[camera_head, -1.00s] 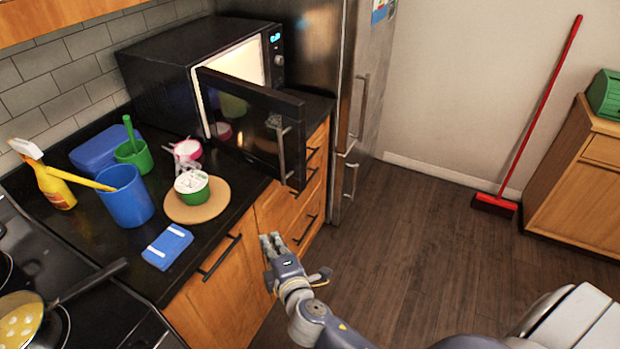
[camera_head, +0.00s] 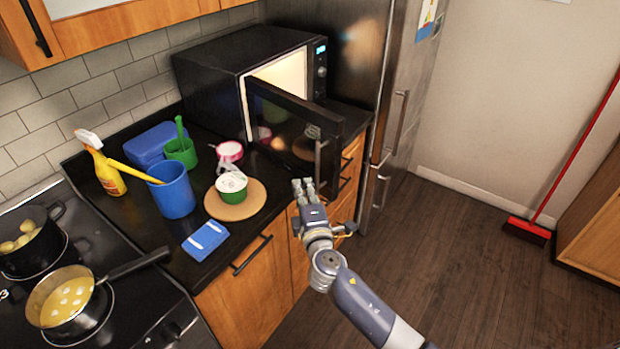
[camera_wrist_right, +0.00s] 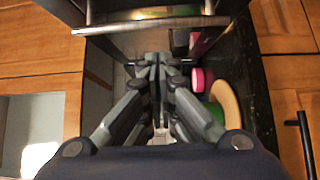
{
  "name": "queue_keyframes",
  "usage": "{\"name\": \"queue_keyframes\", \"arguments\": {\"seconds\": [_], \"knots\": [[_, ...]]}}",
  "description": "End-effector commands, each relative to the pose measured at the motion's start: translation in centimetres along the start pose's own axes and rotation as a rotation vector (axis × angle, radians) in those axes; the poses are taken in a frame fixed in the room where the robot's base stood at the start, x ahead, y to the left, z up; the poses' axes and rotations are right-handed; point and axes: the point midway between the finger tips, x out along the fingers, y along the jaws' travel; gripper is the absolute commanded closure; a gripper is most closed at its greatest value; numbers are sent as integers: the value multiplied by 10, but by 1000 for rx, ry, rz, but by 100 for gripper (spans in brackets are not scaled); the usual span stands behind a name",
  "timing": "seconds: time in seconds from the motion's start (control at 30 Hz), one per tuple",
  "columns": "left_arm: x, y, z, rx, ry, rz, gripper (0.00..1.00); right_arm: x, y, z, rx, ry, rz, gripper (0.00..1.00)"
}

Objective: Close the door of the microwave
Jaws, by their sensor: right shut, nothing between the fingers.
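The black microwave (camera_head: 225,72) stands at the back of the counter with its lit interior showing. Its door (camera_head: 290,120) is swung open toward the front, with a vertical metal handle (camera_head: 320,168) near its free edge. My right gripper (camera_head: 303,186) is shut and empty, in front of the door and a little below and left of the handle in the head view. In the right wrist view the shut fingers (camera_wrist_right: 158,68) point toward the door, with the metal handle bar (camera_wrist_right: 150,24) at the top. Whether they touch the door is unclear. My left gripper is out of view.
A round board (camera_head: 250,207) with a green-and-white tub (camera_head: 231,184) lies left of the door. A pink cup (camera_head: 230,150), blue container (camera_head: 173,190) and blue sponge (camera_head: 205,240) are on the counter. The steel fridge (camera_head: 400,95) stands right of the microwave.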

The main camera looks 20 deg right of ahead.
Motion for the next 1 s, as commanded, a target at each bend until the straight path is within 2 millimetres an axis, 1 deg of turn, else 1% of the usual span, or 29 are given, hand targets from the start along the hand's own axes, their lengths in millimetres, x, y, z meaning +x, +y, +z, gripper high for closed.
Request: {"name": "queue_keyframes", "arguments": {"seconds": [0.03,0.1,0.23,0.67,0.9,1.0], "knots": [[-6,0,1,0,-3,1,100,6,3,7,-5,-2,0,100],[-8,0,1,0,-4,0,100,11,2,12,-3,-2,-1,100],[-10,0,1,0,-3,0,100,17,1,18,-2,0,-1,100],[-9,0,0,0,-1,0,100,18,0,20,-1,1,0,100],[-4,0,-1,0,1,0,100,24,-1,35,-4,38,1,100],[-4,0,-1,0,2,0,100,26,0,38,-2,51,0,100]]}}
